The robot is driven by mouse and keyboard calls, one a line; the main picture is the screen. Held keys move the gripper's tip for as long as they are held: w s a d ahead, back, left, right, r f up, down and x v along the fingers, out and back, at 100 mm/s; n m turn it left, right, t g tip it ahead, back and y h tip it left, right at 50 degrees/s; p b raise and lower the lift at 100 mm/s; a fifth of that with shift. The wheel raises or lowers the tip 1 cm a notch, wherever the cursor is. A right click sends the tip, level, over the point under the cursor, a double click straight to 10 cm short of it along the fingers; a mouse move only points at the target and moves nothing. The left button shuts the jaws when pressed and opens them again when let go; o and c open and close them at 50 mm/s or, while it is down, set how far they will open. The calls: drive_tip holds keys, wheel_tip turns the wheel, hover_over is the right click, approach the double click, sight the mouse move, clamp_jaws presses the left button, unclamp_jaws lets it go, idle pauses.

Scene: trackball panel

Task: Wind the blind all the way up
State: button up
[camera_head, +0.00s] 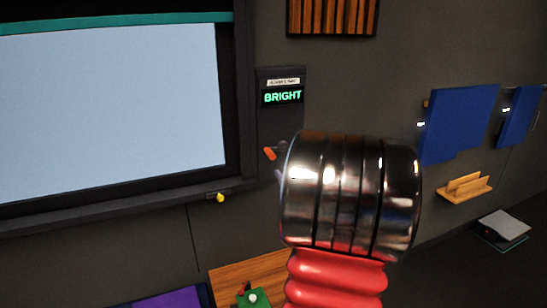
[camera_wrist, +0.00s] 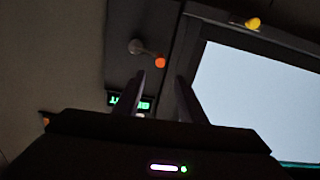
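The blind (camera_head: 120,18) is a teal strip along the top of the window, with the pale pane (camera_head: 110,110) uncovered below it. The crank's orange knob (camera_head: 269,153) shows on the dark wall panel right of the window. In the wrist view, the orange knob (camera_wrist: 160,62) sits on a grey crank arm (camera_wrist: 140,47). My gripper (camera_wrist: 160,78) points toward the knob, its two fingers apart with nothing visible between them. The knob appears just beyond the fingertips; contact cannot be told. In the head view, my metal wrist hides most of the gripper.
A display reading BRIGHT (camera_head: 283,97) is above the crank. A yellow knob (camera_head: 220,198) projects from the window sill. A wooden table (camera_head: 235,273) with a green box (camera_head: 248,299) is below. Blue panels (camera_head: 460,120) and a wooden holder (camera_head: 465,188) are at right.

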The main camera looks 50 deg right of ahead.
sight(274, 156)
drive_tip(key=x, duration=1.3)
drive_tip(key=shift+w, duration=0.25)
drive_tip(key=shift+c, duration=0.3)
drive_tip(key=shift+d, duration=0.1)
clamp_jaws()
drive_tip(key=shift+s+d+r, duration=0.1)
drive_tip(key=shift+d, duration=0.05)
